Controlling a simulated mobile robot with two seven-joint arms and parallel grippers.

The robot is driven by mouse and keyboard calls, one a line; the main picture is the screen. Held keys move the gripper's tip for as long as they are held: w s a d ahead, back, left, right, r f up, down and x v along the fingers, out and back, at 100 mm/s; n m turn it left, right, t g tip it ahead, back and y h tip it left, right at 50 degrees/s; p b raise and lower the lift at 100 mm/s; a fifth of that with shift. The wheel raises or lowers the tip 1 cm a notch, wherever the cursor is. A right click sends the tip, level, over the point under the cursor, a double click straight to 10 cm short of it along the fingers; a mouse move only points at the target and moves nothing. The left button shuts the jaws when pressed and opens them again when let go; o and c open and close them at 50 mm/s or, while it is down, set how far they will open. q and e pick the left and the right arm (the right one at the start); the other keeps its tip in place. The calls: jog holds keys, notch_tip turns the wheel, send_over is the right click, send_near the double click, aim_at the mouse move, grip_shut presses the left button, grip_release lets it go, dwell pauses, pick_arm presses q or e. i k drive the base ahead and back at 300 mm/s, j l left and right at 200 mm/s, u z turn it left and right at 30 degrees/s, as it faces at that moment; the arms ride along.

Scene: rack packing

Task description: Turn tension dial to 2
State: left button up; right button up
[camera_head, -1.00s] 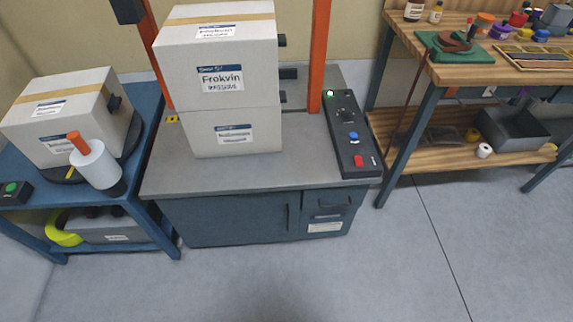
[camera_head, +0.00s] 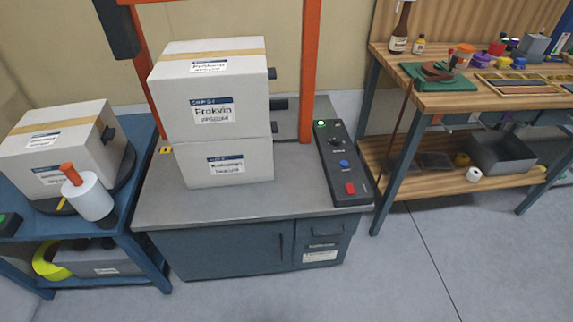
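A black control panel (camera_head: 360,186) lies along the right edge of the grey machine top (camera_head: 300,203). On it, from back to front, are a lit green light (camera_head: 321,124), a dark tension dial (camera_head: 335,142), a blue button (camera_head: 344,164) and a red button (camera_head: 350,188). The dial's markings and setting are too small to read. Neither of my grippers is in view.
Two stacked white boxes (camera_head: 212,118) stand on the machine inside an orange frame (camera_head: 309,70). A blue cart (camera_head: 152,240) with another box (camera_head: 55,155) and a film roll (camera_head: 90,197) stands left. A wooden workbench (camera_head: 440,97) stands right. The floor (camera_head: 400,275) in front is clear.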

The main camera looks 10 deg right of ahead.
aim_at(335, 141)
jog(key=i+l+z, duration=0.15)
jog(key=i+l, duration=0.2)
jog(key=l, duration=0.25)
jog(key=i+l+z, duration=0.2)
jog(key=i+l, duration=0.2)
jog(key=l, duration=0.15)
